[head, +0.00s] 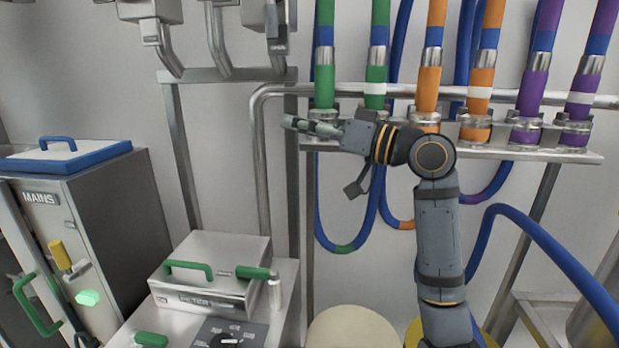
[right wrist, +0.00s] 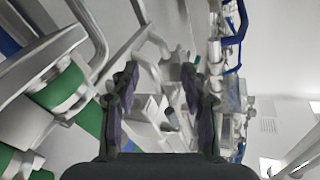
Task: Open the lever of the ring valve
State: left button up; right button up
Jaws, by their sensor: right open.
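My right gripper (head: 308,126) reaches in from the lower right and points left, in front of the green-banded hose ends. In the right wrist view its two dark fingers (right wrist: 158,85) stand apart with nothing between them. No part is labelled as the ring valve. Another green handle (head: 151,339) shows at the bottom edge. My left gripper is not in view.
A pipe rail (head: 480,93) and hose couplings with green, orange and purple bands lie behind my right arm. The filter box (head: 213,258) and the mains cabinet (head: 122,215) stand at the left. Blue hoses hang below the rail (head: 560,158).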

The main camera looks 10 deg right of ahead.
notch_tip(320, 180, down, 10)
jog(key=w+m+h, duration=0.1)
jog(key=h, duration=0.1)
jog(key=shift+w+d+f+m+h, duration=0.2)
jog(key=shift+d+m+h, duration=0.1)
jog(key=shift+d+h, duration=0.15)
